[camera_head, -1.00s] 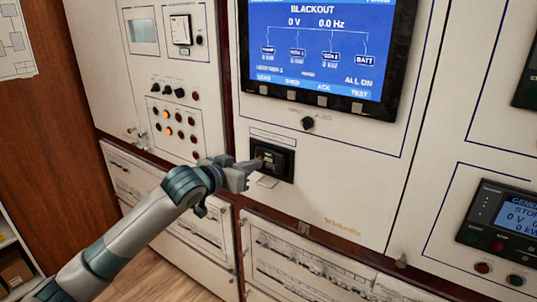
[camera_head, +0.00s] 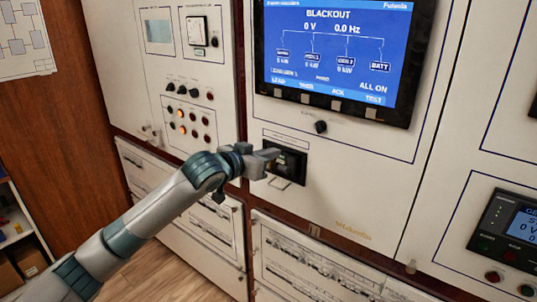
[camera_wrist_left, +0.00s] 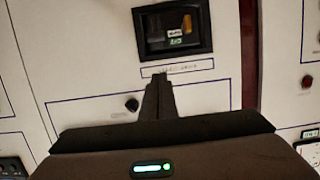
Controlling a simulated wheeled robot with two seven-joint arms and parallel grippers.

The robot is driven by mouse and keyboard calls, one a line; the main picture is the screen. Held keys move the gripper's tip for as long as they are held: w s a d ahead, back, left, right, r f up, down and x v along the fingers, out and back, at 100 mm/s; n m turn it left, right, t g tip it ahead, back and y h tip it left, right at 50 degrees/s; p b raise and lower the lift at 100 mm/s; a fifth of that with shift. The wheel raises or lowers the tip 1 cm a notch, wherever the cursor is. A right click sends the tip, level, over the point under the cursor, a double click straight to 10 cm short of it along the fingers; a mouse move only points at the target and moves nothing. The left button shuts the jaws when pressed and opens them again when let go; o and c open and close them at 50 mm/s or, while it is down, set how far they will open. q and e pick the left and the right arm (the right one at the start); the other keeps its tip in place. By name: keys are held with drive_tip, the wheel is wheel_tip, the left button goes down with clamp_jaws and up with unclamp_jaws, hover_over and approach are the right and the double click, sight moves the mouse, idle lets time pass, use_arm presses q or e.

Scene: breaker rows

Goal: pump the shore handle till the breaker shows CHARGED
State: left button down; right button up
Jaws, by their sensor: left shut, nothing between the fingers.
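The breaker (camera_head: 294,168) is a dark framed unit set in the pale panel below the blue screen. My left gripper (camera_head: 274,154) is in front of its upper left part and hides some of its face. In the left wrist view the breaker (camera_wrist_left: 147,24) is at the top, with a small orange part and white and green labels too small to read. There the left gripper's fingers (camera_wrist_left: 158,88) are together and empty, their tips just below the frame. I cannot tell whether they touch the breaker. The shore handle is not clearly distinguishable. My right gripper is not in view.
The screen (camera_head: 335,45) above reads BLACKOUT, 0 V and 0.0 Hz. A black knob (camera_head: 321,127) sits between screen and breaker. A panel of buttons (camera_head: 188,118) is to the left. A generator controller (camera_head: 510,235) is at the right. The panel right of the breaker is clear.

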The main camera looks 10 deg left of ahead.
use_arm(q)
drive_tip(key=p, duration=0.3)
hover_over(280, 165)
drive_tip(key=d, duration=0.1)
drive_tip(key=shift+s+d+f, duration=0.15)
drive_tip(key=shift+d+f, duration=0.05)
drive_tip(key=shift+f, duration=0.6)
drive_tip(key=shift+f+p, duration=0.3)
drive_tip(key=shift+f, duration=0.05)
drive_tip(key=f, duration=0.1)
drive_tip(key=s+f+p, duration=0.1)
drive_tip(key=a+f, duration=0.1)
drive_tip(key=shift+s+p, duration=0.3)
drive_tip(key=shift+p, duration=0.05)
drive_tip(key=shift+f, duration=0.1)
drive_tip(key=shift+s+a+f+t+b, duration=0.15)
drive_tip(key=shift+t+b, duration=0.15)
drive_tip(key=shift+b, duration=0.45)
